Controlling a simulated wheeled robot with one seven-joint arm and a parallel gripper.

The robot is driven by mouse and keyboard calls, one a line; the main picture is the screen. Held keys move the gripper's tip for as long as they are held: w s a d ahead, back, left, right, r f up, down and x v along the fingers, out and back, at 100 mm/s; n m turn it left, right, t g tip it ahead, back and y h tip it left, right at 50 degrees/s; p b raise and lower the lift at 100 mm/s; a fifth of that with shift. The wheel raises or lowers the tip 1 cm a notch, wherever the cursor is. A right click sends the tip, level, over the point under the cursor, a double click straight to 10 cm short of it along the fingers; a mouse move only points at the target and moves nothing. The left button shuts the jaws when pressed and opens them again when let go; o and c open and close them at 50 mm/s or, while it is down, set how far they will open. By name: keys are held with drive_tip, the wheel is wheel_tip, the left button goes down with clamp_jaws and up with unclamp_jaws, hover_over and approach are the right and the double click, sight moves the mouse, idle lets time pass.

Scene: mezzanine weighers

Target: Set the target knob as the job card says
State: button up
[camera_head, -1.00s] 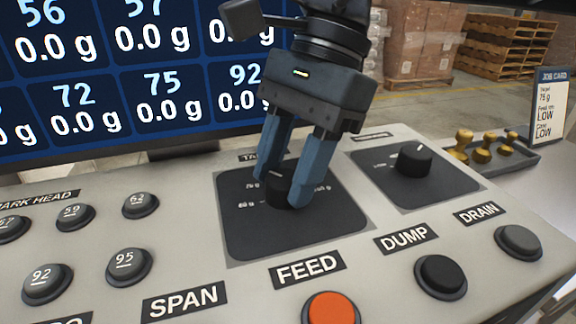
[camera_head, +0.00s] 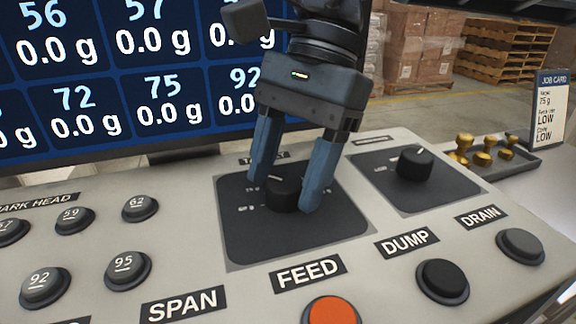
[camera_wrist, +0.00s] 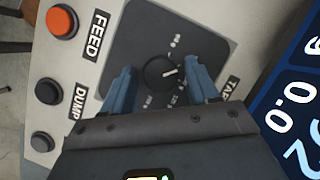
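The target knob (camera_head: 284,196) is a round black dial on a dark square plate (camera_head: 260,240) in the console's middle. My gripper (camera_head: 283,194) points down over it, one finger on each side. In the wrist view the knob (camera_wrist: 160,72) stands between the open fingers (camera_wrist: 161,88), with a gap on both sides. Its white pointer line aims to the right there, and toward the back left in the head view. The fingers cover part of the scale. The job card (camera_head: 550,108) at the right reads Target 75 g, with LOW on two lines below.
A second black knob (camera_head: 415,164) sits to the right. FEED (camera_head: 332,311), DUMP (camera_head: 442,278) and DRAIN (camera_head: 520,245) buttons line the front. Numbered head buttons (camera_head: 128,267) are at left. A display (camera_head: 120,85) stands behind. Brass weights (camera_head: 482,152) sit in a tray at right.

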drive_tip(key=shift+o, duration=0.8)
drive_tip(key=v, duration=0.7)
drive_tip(key=shift+r, duration=0.4)
drive_tip(key=shift+d+r+p, duration=0.1)
drive_tip(key=shift+p, duration=0.25)
